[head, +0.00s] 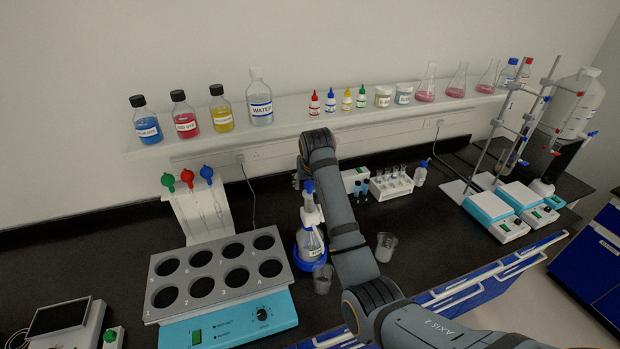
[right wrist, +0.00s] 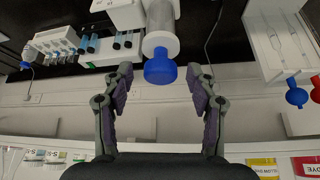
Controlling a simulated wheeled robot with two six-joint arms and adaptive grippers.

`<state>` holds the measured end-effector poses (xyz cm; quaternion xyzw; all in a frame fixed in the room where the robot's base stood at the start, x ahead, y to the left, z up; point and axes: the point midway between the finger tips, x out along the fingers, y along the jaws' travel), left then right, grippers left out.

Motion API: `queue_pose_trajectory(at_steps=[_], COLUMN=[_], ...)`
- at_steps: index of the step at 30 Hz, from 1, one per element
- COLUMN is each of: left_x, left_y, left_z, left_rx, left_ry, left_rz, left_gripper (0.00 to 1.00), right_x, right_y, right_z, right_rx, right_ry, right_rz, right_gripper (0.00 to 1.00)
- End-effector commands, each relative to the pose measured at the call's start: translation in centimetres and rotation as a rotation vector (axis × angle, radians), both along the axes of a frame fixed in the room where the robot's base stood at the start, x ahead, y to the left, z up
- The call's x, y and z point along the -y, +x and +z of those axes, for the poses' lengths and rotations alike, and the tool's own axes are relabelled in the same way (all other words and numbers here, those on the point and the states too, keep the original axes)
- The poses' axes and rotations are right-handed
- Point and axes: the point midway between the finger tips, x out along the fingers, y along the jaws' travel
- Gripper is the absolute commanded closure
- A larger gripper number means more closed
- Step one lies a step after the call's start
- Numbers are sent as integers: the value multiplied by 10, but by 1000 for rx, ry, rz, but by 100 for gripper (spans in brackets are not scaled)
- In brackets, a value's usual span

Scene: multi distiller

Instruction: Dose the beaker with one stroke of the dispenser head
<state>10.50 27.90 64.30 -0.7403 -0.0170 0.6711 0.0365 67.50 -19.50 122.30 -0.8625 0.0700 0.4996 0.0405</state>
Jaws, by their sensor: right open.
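The dispenser bottle (head: 311,243) stands upright in a blue ring on the dark bench, with a white pump body and a blue-topped dispenser head (head: 309,187). A small clear beaker (head: 322,279) stands close in front of it. My right gripper (head: 298,178) is mostly hidden behind its own arm in the head view. In the right wrist view my right gripper (right wrist: 160,75) is open and empty, one finger on each side of the blue top (right wrist: 160,69), with gaps to both fingers. My left gripper is out of view.
Another beaker (head: 386,247) stands right of my right forearm. A heating block with several wells (head: 216,262) is at left, a pipette stand (head: 187,205) behind it. A vial rack (head: 391,185) is behind right. A shelf of bottles (head: 290,128) runs along the wall.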

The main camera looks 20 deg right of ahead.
Motion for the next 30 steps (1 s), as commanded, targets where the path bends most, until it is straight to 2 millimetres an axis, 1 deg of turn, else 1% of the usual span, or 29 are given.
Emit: queue_pose_trajectory(at_steps=[1, 4, 11, 23, 24, 30], left_x=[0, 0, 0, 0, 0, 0], left_y=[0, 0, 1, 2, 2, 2], left_z=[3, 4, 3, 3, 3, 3], left_rx=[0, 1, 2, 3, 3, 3], left_ry=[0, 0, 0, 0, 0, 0], left_rz=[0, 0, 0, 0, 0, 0], left_gripper=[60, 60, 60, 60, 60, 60], right_x=[1, 1, 1, 1, 1, 1], right_y=[2, 4, 4, 4, 4, 4], right_z=[-3, -7, -8, -8, -8, -5], right_rx=[-2, -1, 0, 0, 0, 1], right_ry=[-1, 1, 0, 0, 0, 0], right_rz=[0, -1, -1, -1, -1, -1], right_gripper=[42, 42, 42, 96, 99, 99])
